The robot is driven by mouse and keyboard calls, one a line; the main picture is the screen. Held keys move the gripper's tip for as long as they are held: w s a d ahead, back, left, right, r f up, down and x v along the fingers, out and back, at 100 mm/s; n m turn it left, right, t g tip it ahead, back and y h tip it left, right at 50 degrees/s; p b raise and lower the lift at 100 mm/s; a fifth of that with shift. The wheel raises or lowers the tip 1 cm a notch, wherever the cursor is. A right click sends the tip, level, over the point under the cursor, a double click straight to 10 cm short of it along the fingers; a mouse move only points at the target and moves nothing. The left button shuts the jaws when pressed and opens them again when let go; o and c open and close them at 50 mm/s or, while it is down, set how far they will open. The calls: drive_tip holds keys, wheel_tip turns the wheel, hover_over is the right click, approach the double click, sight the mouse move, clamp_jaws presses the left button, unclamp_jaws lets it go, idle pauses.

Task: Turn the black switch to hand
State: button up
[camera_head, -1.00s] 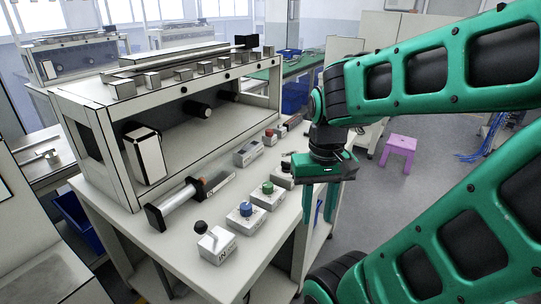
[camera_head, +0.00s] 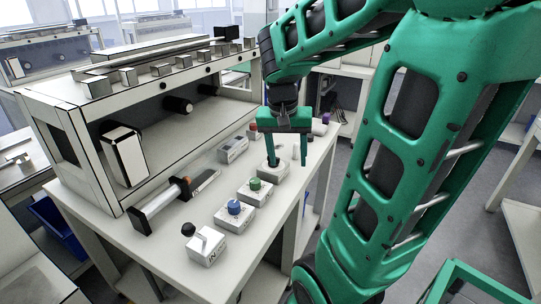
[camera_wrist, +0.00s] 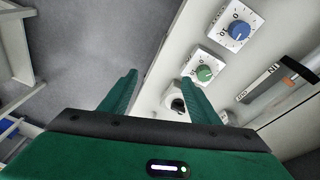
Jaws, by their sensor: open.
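The black switch sits on a white box (camera_head: 275,174) on the bench, behind the box with the green knob. In the head view the left finger covers most of its knob. In the wrist view the black switch (camera_wrist: 176,104) shows between the fingers, close beside the right finger, which hides part of it. My gripper (camera_head: 287,163) is open and empty, pointing down with its fingertips over or beside this box. It also shows in the wrist view (camera_wrist: 158,78). I cannot tell whether a finger touches the knob, nor which mark the knob points to.
The green-knob box (camera_head: 255,190) and the blue-knob box (camera_head: 234,213) stand in a row in front. A lever box (camera_head: 206,246) is nearest. A handled slide (camera_head: 172,205) and the machine frame (camera_head: 75,95) stand left. The bench edge is close on the right.

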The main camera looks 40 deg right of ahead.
drive_tip(key=w+d+m+h, duration=0.1)
drive_tip(key=w+d+m, duration=0.1)
drive_tip(key=w, duration=0.5)
drive_tip(key=w+d+m+h, duration=0.1)
drive_tip(key=w+d, duration=0.2)
drive_tip(key=w, duration=0.3)
drive_tip(key=shift+m+t, duration=0.3)
drive_tip(key=shift+t, duration=0.1)
drive_tip(key=x, duration=1.1)
drive_tip(key=shift+w+a+f, duration=0.1)
drive_tip(key=shift+w+a, duration=0.15)
drive_tip(key=shift+w, duration=0.1)
drive_tip(key=c, duration=1.1)
